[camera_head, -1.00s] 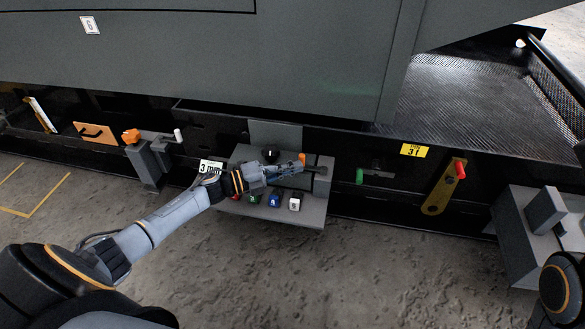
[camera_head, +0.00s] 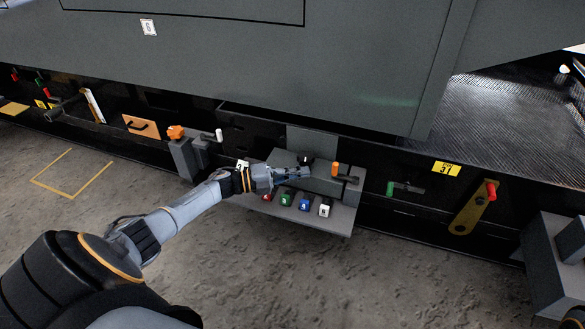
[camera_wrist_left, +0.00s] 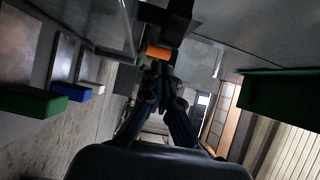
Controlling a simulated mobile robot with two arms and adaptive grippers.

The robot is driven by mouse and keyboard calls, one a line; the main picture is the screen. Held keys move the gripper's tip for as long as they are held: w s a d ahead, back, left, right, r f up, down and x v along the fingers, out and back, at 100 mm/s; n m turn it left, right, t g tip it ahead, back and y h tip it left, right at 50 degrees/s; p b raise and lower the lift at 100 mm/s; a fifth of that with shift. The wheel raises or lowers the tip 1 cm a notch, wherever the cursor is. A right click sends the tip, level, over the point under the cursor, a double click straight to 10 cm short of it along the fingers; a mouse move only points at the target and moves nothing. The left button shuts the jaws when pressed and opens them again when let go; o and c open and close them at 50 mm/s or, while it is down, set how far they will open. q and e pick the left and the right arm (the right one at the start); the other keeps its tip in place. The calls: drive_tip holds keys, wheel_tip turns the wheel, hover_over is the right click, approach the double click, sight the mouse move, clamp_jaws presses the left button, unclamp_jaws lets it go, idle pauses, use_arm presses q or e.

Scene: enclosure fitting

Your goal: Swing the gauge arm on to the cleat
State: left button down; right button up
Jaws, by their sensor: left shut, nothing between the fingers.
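A small orange grip (camera_head: 335,169) stands at the right end of the grey housing, beside a short bar (camera_head: 348,180). It looks like the gauge arm's handle, but I cannot tell for sure. I cannot make out the cleat with certainty. My left gripper (camera_head: 308,173) is shut and empty, just left of the orange grip and apart from it, over the housing. In the left wrist view the closed fingertips (camera_wrist_left: 161,72) sit just below an orange block (camera_wrist_left: 158,51). My right gripper is out of view.
The grey shelf (camera_head: 343,222) carries red, green, blue and white blocks below my gripper. A black knob (camera_head: 305,159) is behind it. An orange-topped post (camera_head: 176,132) stands left; a green handle (camera_head: 390,188) and a yellow lever with red knob (camera_head: 467,212) are right.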

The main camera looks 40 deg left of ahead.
use_arm(q)
drive_tip(key=shift+a, duration=1.25)
